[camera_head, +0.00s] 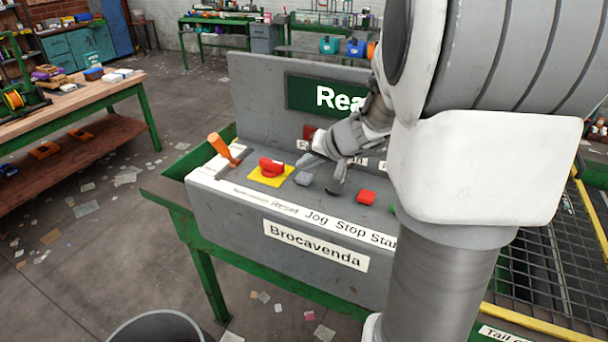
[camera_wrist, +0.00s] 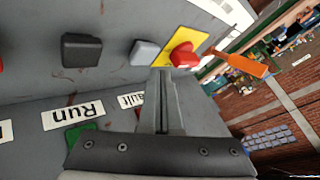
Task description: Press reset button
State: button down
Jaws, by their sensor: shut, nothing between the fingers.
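The grey control box (camera_head: 225,190) has a row of controls on its sloped top. The small blue-grey button (camera_head: 304,179) stands above the "Reset" label (camera_head: 285,207), between the red knob on its yellow plate (camera_head: 270,168) and the black button (camera_head: 335,187). My gripper (camera_head: 308,160) is shut and empty, just behind and above the blue-grey button.
An orange lever (camera_head: 222,148) stands at the left end of the box. A red button (camera_head: 366,197) is to the right, near my arm. A green sign panel (camera_head: 310,95) rises behind. A wire mesh guard (camera_head: 545,265) is at right.

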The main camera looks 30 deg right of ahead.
aim_at(306, 179)
jog(key=shift+r+p, duration=1.35)
jog(key=shift+r, duration=0.95)
